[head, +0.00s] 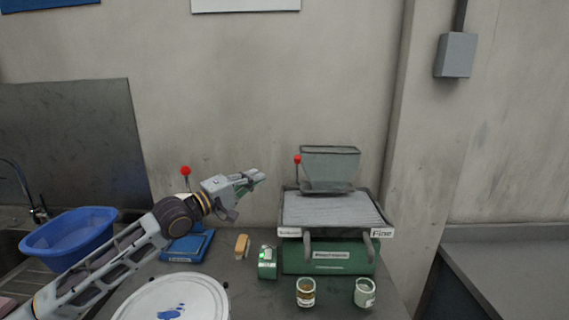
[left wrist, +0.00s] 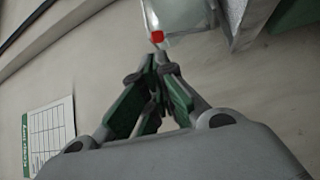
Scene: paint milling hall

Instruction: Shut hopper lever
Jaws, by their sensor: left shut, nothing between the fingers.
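The grey hopper (head: 330,168) stands on the green mill (head: 328,255) at the right of the bench. Its lever has a red knob (head: 297,160) at the hopper's left edge, standing up. My left gripper (head: 260,176) is shut and empty, left of the knob with a gap between them in the head view. In the left wrist view the red knob (left wrist: 157,37) shows just beyond my left fingertips (left wrist: 152,68), in front of the pale hopper (left wrist: 188,14). I cannot tell whether they touch there. My right gripper is not in view.
A blue device (head: 188,246) with another red knob (head: 185,171) stands behind my left arm. A white lid (head: 150,300) and blue basin (head: 70,235) are left.

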